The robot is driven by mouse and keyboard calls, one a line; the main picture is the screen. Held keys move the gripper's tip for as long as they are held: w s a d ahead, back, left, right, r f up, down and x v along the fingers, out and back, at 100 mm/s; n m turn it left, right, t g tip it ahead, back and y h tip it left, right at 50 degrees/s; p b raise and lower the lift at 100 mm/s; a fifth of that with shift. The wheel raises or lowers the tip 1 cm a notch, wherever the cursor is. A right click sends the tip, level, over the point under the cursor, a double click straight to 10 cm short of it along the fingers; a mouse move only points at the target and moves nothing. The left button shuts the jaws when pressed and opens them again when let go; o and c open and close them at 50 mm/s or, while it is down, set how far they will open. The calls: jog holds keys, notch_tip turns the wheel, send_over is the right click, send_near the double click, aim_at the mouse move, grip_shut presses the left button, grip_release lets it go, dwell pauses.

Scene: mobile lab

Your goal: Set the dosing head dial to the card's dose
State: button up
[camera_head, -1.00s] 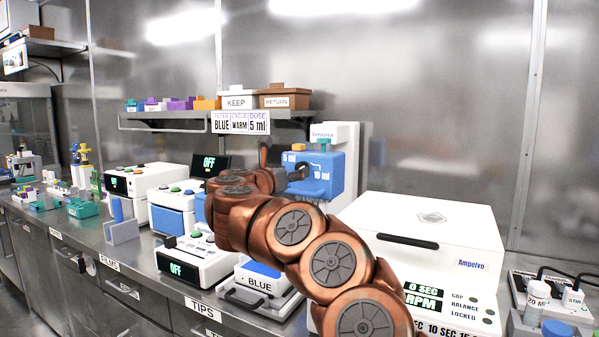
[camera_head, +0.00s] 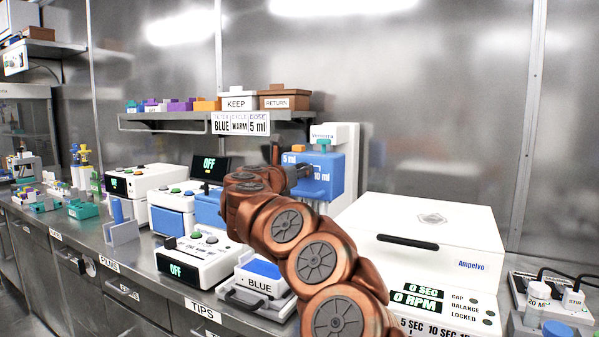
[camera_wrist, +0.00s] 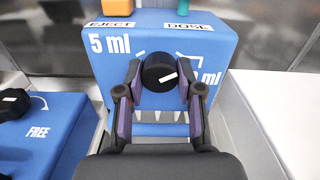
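The blue dosing head (camera_head: 325,168) stands under the shelf, marked 5 ml on the left and 10 ml on the right. In the wrist view its front (camera_wrist: 215,45) carries a black round dial (camera_wrist: 156,82). The dial's white mark points right and slightly up, toward the partly hidden 10 ml mark. My gripper (camera_wrist: 163,84) is open, with one finger on each side of the dial; I cannot tell whether they touch it. In the head view my gripper (camera_head: 300,172) is at the dosing head's front and the dial is hidden. The card (camera_head: 240,124) reads BLUE, WARM, 5 ml.
A white Ampelvo centrifuge (camera_head: 425,235) stands to the right of my arm. A blue-topped box labelled BLUE (camera_head: 258,280) and a white unit reading OFF (camera_head: 195,260) stand to its left. KEEP (camera_head: 238,101) and RETURN (camera_head: 285,99) boxes sit on the shelf above.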

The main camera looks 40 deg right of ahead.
jog(key=c, duration=0.5)
